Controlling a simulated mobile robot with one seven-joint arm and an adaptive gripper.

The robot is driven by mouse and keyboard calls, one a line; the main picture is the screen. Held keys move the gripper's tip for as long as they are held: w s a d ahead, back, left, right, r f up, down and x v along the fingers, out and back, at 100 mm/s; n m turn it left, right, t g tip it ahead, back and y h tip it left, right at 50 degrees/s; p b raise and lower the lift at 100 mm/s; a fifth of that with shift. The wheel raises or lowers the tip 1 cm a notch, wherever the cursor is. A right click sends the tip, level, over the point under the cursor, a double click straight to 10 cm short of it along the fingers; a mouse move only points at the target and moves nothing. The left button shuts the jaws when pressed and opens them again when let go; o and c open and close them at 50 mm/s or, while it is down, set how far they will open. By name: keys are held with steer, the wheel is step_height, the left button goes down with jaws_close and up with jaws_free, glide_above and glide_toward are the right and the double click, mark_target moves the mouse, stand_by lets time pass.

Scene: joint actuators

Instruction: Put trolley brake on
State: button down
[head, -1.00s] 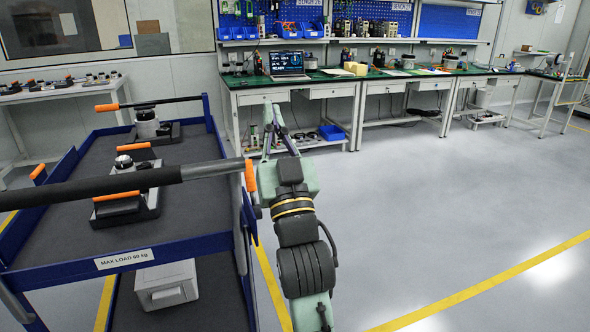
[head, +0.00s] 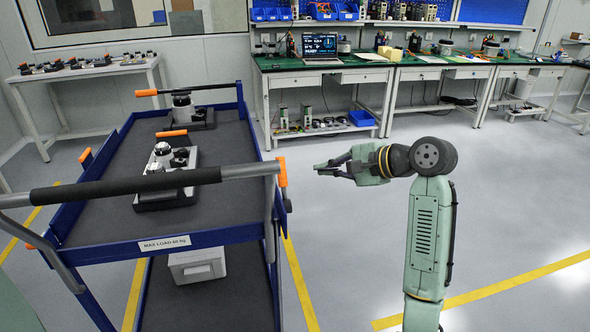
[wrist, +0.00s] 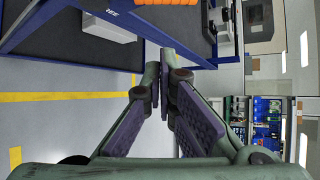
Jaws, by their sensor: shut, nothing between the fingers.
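The trolley (head: 103,228) stands at left, with blue rims, dark grey shelves and a black-and-grey push handle (head: 120,187). An orange lever (head: 282,172) stands upright by the handle's right end; I cannot tell whether it is the brake. Another orange lever (head: 85,157) is on the left side. My gripper (head: 318,167) points left toward the orange lever at the right, a short gap away from it. In the wrist view my gripper (wrist: 164,70) is shut and empty. An orange part (wrist: 227,15) of the trolley shows at the top there, cut off.
Actuator units on black bases (head: 166,180) sit on the top shelf. A grey box (head: 197,265) is on the lower shelf. A green-topped workbench (head: 350,62) with a laptop runs along the back. The floor right of the trolley is clear, with yellow lines.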

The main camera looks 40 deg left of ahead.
mark_target(283, 185)
steer(key=s+a+f+p, duration=0.2)
steer(key=a+p, duration=0.1)
steer(key=a, duration=0.4)
steer(key=shift+s+a+f, duration=0.15)
steer(key=shift+s+a, duration=0.05)
steer(key=shift+s, duration=0.1)
stand_by(0.3)
